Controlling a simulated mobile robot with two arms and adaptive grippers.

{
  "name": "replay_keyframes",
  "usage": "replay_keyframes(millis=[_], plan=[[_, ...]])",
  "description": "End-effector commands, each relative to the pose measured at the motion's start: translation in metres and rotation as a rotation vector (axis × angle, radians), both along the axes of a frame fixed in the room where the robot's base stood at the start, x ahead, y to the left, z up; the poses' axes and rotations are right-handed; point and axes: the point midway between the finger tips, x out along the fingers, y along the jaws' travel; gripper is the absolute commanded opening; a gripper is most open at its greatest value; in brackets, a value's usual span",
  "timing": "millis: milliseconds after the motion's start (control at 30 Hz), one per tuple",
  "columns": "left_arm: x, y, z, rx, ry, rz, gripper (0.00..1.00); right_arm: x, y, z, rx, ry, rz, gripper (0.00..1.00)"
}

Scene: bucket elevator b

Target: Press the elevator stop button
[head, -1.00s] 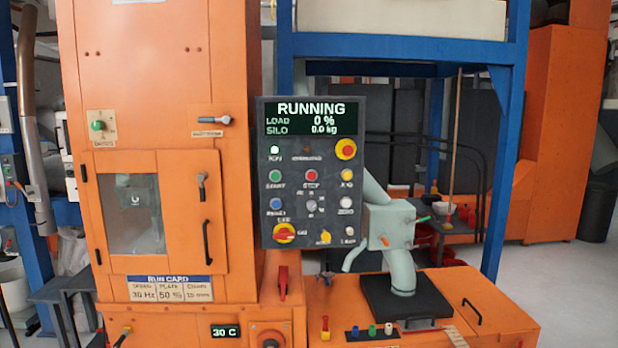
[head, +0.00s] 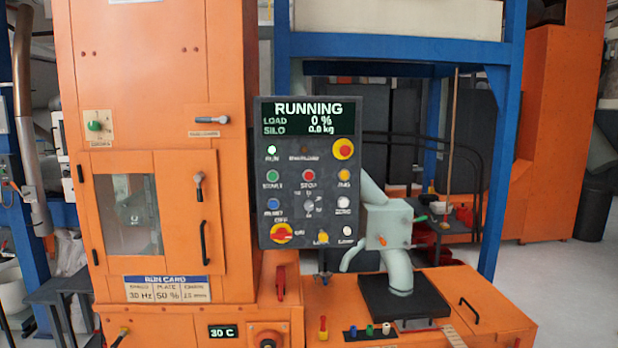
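The dark control panel (head: 318,215) stands in the middle of the head view. Its screen (head: 307,117) reads RUNNING, load 0 %, silo 0.0 kg. The red STOP button (head: 308,175) is on the panel, with the green START button (head: 272,176) to its left and a yellow button (head: 344,175) to its right. A larger red and yellow button (head: 344,149) is at the upper right. A green lamp (head: 271,150) above START is lit. Neither of my grippers is in view.
The orange elevator housing (head: 150,60) with a windowed door (head: 160,212) stands left of the panel. An orange bench (head: 480,310) with a black plate (head: 375,295) and a pale grey spout (head: 397,270) is at the lower right. Blue frame posts (head: 503,170) stand behind.

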Motion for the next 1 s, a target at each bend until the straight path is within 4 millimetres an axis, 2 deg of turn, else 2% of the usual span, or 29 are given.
replay_keyframes(millis=[67, 400, 1000], plan=[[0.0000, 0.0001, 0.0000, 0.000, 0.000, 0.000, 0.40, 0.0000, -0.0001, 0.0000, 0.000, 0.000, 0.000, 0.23], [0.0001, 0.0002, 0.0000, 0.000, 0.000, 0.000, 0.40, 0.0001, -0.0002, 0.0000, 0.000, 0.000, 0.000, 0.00], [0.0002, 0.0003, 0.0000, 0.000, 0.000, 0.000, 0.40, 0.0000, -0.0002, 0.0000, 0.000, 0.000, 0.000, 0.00]])
